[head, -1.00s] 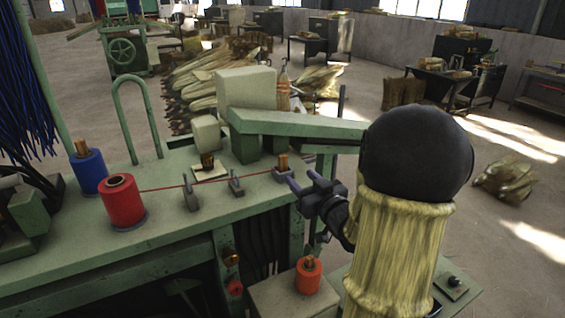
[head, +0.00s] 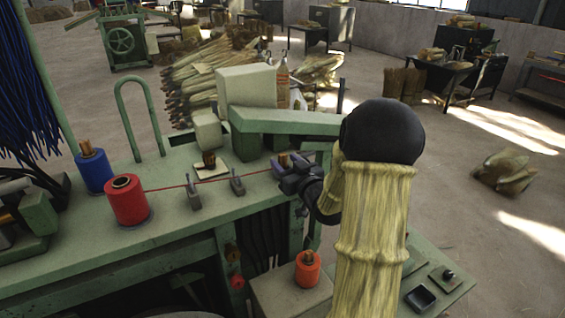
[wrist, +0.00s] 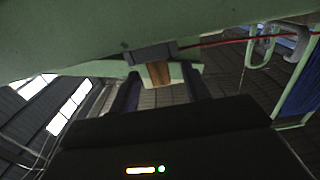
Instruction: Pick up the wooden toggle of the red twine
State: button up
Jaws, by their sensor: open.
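The wooden toggle (wrist: 158,74) shows as a brown block at a grey holder (wrist: 150,53) in the wrist view. It lies between the tips of my open gripper (wrist: 160,84), with a gap on each side. How deep it sits between the fingers is hard to tell. In the head view my gripper (head: 281,164) is at the toggle (head: 284,158), which is partly hidden by the fingers. The red twine (head: 165,188) runs taut from the red spool (head: 126,200) towards the toggle; it also shows in the wrist view (wrist: 230,40).
Two grey guide posts (head: 193,194) (head: 237,183) stand along the twine on the green bench (head: 180,225). A green machine arm (head: 285,121) crosses behind my gripper. A blue spool (head: 94,170) stands at the left, and an orange-red spool (head: 308,270) lower in front.

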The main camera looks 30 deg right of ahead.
aim_at(284, 160)
jog(key=w+p, duration=0.2)
jog(key=w, duration=0.1)
jog(key=shift+w+r, duration=0.15)
jog(key=shift+w, duration=0.15)
jog(key=shift+w+a, duration=0.1)
jog(key=shift+w, duration=0.3)
jog(key=shift+f, duration=0.2)
jog(key=shift+c, duration=0.5)
grip_shut()
